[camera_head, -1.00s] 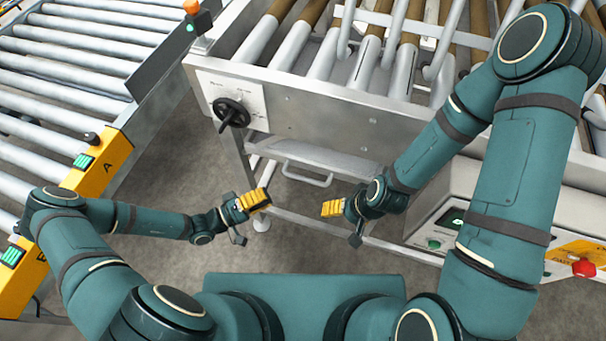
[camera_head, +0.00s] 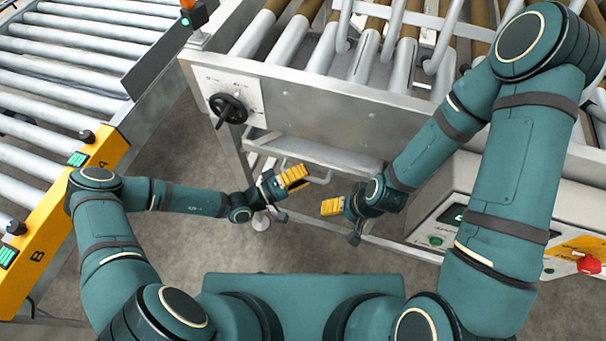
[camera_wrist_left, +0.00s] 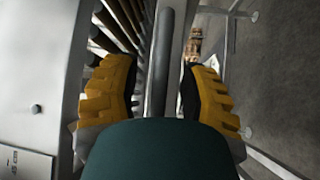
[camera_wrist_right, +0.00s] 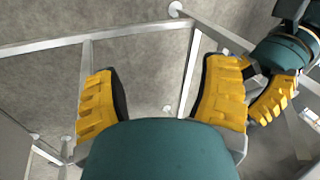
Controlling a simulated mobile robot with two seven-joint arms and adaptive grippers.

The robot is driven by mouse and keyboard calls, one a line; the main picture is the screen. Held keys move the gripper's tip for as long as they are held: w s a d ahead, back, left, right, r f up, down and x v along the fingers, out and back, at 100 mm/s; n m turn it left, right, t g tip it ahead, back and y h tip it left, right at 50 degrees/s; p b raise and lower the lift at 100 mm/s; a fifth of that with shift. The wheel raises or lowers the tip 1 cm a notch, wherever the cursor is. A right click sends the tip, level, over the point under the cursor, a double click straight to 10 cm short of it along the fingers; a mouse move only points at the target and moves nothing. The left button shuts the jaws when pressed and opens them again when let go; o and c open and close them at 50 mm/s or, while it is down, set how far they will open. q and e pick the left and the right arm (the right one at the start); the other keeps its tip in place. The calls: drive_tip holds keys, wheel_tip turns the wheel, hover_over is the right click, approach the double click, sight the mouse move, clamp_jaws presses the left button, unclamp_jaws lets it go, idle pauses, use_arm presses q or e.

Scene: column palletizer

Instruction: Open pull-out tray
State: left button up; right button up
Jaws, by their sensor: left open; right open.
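The pull-out tray (camera_head: 330,157) shows as a grey metal front under the roller conveyor, with a bar handle (camera_head: 322,180) on its near side. My left gripper (camera_head: 294,177) is at the handle's left part and covers some of it. In the left wrist view the round grey handle bar (camera_wrist_left: 163,60) runs between the two open yellow fingers (camera_wrist_left: 158,92); I see no closed grip on it. My right gripper (camera_head: 331,207) is open and empty, below and to the right of the handle. The right wrist view shows only floor and frame bars between its fingers (camera_wrist_right: 160,98).
A black handwheel (camera_head: 228,108) sticks out from the conveyor frame, above and left of the tray. A control box (camera_head: 470,215) with a red button (camera_head: 589,264) stands at right. Another roller conveyor with a yellow rail (camera_head: 65,222) is at left. Floor is open below the tray.

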use_arm(q)
clamp_jaws()
